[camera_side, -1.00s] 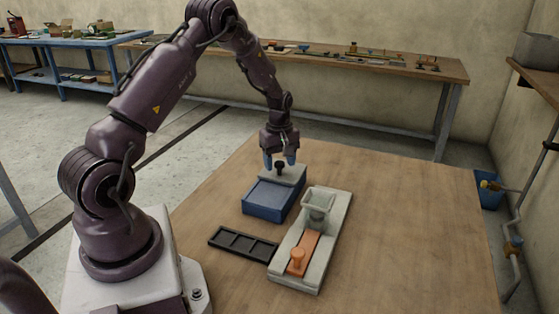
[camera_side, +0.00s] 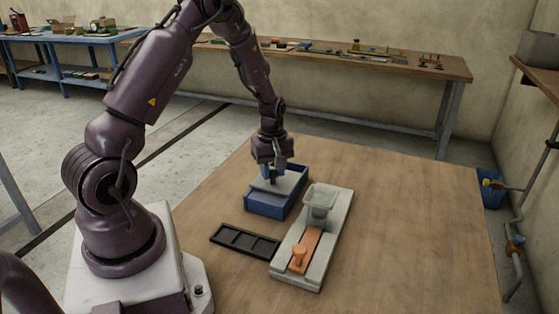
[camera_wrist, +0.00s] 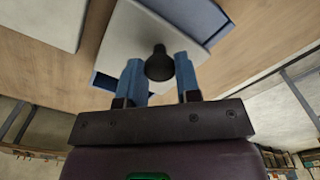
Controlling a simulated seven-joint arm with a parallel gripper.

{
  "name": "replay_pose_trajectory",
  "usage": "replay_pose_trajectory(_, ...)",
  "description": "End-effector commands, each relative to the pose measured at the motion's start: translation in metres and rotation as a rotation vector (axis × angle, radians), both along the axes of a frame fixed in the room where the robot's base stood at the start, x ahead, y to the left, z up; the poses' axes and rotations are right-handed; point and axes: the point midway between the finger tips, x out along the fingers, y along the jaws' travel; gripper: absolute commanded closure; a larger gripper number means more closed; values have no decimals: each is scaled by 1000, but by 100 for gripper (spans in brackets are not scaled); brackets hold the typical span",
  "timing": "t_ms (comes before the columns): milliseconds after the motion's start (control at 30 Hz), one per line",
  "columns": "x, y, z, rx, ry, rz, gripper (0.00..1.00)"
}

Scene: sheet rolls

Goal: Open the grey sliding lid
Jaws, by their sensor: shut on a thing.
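The grey lid (camera_side: 283,183) lies across the middle of the blue box (camera_side: 265,209), with blue box interior showing both behind it and in front of it. In the wrist view the grey lid (camera_wrist: 128,48) carries a round black knob (camera_wrist: 158,66), and a corner of the blue box (camera_wrist: 196,14) shows past it. My gripper (camera_side: 271,174) is down at the lid, its blue fingers on either side of the knob. In the wrist view my gripper (camera_wrist: 160,72) is shut on the knob. In the side view the fingers hide the knob.
A pale fixture (camera_side: 318,262) with an orange slider (camera_side: 307,248) and a clear hopper-like cup (camera_side: 321,197) stands close to the box's right. A black tray (camera_side: 244,241) lies in front of the box. The table's right side (camera_side: 420,235) is clear.

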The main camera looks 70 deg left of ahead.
Motion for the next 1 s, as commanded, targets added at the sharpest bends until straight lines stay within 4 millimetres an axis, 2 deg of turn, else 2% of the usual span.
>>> replay_pose_trajectory(100, -15, -17, 1, -2, -1, -3, 100)
replay_pose_trajectory(200, -22, -24, 1, -1, -1, -2, 100)
replay_pose_trajectory(567, -26, -27, 1, -1, -2, 0, 100)
replay_pose_trajectory(600, -26, -27, 1, 0, -2, 0, 67)
replay_pose_trajectory(700, -26, -27, 1, 0, -2, 0, 44)
replay_pose_trajectory(1000, -26, -26, 1, 0, -2, 0, 43)
